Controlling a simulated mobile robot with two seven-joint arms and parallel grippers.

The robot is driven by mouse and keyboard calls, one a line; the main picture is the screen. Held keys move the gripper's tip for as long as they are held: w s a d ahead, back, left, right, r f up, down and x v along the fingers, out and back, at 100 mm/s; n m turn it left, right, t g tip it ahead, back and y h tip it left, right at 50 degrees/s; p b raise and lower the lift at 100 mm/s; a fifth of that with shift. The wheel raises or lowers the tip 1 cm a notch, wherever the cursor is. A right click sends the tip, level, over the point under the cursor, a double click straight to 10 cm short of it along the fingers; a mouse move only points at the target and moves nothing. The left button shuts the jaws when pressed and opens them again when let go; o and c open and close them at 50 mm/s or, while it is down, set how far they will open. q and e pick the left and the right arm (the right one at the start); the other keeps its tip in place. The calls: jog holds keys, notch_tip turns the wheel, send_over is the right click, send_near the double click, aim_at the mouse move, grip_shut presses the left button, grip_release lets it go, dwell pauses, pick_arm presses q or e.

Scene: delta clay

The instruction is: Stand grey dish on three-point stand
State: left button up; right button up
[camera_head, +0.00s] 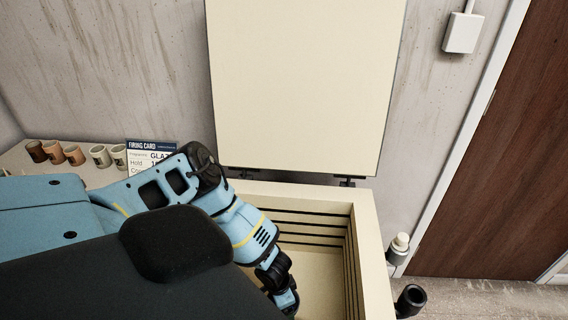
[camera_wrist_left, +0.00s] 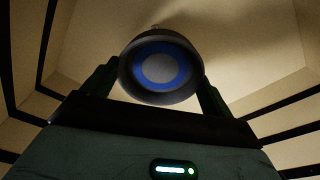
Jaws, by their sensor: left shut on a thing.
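The grey dish (camera_wrist_left: 160,68) is in the left wrist view, round, with a dark grey rim, a blue ring and a pale grey centre. My left gripper (camera_wrist_left: 157,82) is shut on it, one dark finger on each side. In the head view, my left arm reaches down into the open kiln (camera_head: 368,235), with the wrist (camera_head: 285,298) low inside it at the picture's bottom edge. The dish is hidden there. I cannot make out the three-point stand in either view. My right gripper is not in view.
The kiln's pale lid (camera_head: 302,85) stands raised at the back. Slotted walls surround the arm, with free room to its right. Several small cups (camera_head: 75,154) and a firing card (camera_head: 152,156) stand on a shelf at left. A brown door (camera_head: 495,160) is at right.

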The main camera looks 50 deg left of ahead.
pick_arm(q)
jog(key=shift+f, duration=0.3)
jog(key=shift+f+b, duration=0.45)
jog(key=shift+f, duration=1.05)
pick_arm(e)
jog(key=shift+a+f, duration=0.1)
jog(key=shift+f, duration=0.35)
pick_arm(q)
jog(key=shift+f, duration=0.1)
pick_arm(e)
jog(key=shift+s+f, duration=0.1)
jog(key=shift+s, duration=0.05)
pick_arm(q)
jog(key=o, duration=0.8)
jog(key=shift+f, duration=0.1)
jog(key=shift+o, duration=0.4)
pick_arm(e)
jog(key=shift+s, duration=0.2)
